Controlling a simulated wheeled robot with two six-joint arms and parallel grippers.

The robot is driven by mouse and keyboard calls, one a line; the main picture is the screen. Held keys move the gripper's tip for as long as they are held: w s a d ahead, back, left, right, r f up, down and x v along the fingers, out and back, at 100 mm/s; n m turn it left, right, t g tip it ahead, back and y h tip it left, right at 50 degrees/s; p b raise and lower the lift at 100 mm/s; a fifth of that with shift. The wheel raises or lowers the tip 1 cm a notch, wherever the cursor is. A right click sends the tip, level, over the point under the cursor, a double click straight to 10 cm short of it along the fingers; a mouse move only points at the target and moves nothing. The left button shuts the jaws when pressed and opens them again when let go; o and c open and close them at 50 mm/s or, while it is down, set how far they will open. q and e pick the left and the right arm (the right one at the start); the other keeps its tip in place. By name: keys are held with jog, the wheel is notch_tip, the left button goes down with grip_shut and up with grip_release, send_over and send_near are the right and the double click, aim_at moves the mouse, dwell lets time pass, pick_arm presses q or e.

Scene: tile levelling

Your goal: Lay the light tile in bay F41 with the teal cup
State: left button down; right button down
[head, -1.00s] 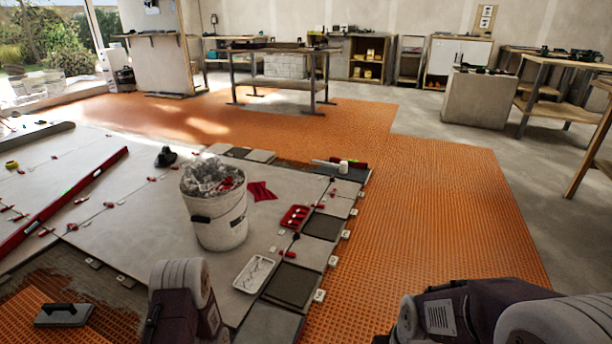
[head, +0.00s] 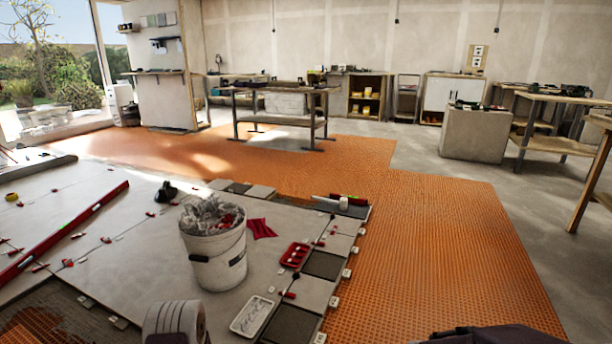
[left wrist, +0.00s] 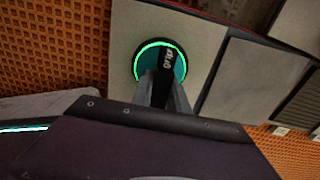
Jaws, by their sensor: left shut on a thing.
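In the left wrist view, my left gripper (left wrist: 166,92) is shut on the teal cup (left wrist: 148,66), a round cup with a bright green rim and a dark grip. The cup sits against the face of a light tile (left wrist: 203,32); I cannot tell whether the tile is lifted. My right gripper is out of view.
A white bucket (head: 216,262) stands on the laid tiles, with a red tray (head: 295,255), a white tray (head: 252,316) and a red cloth (head: 261,229) nearby. Orange matting (head: 430,240) lies clear to the right. A workbench (head: 280,92) stands at the back.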

pick_arm(q)
jog(key=shift+r+p, duration=4.2)
jog(key=shift+r, duration=0.4)
jog(key=shift+w, duration=0.1)
